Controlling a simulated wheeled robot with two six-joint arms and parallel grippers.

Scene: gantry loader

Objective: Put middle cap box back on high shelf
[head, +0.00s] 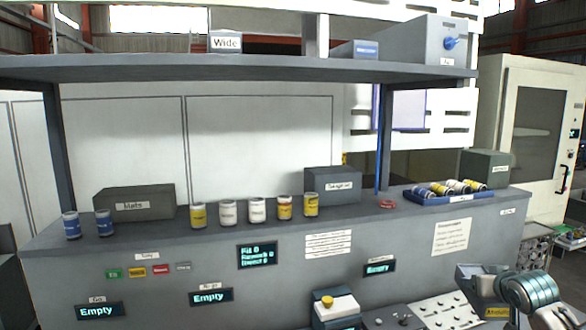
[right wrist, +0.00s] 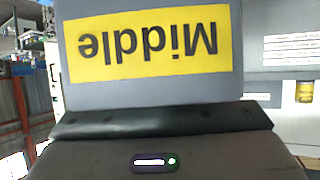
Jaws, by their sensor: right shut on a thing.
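The middle cap box is a grey box with a yellow "Middle" label. It fills the top of the right wrist view (right wrist: 150,95), its label upside down, right at the gripper. In the head view its yellow label (head: 497,312) shows at the lower right, below the high shelf and in front of the console. My right gripper (head: 490,283) is shut on the box; its fingertips are mostly hidden. The high shelf (head: 250,70) runs across the top of the head view. My left gripper is not in view.
On the high shelf stand a "Wide" label (head: 226,43), a low grey box (head: 354,50) and a larger grey box (head: 425,42) with a blue knob. The shelf's left part looks bare. Several cans, a "Mats" box (head: 135,203) and a blue tray (head: 447,199) occupy the lower ledge.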

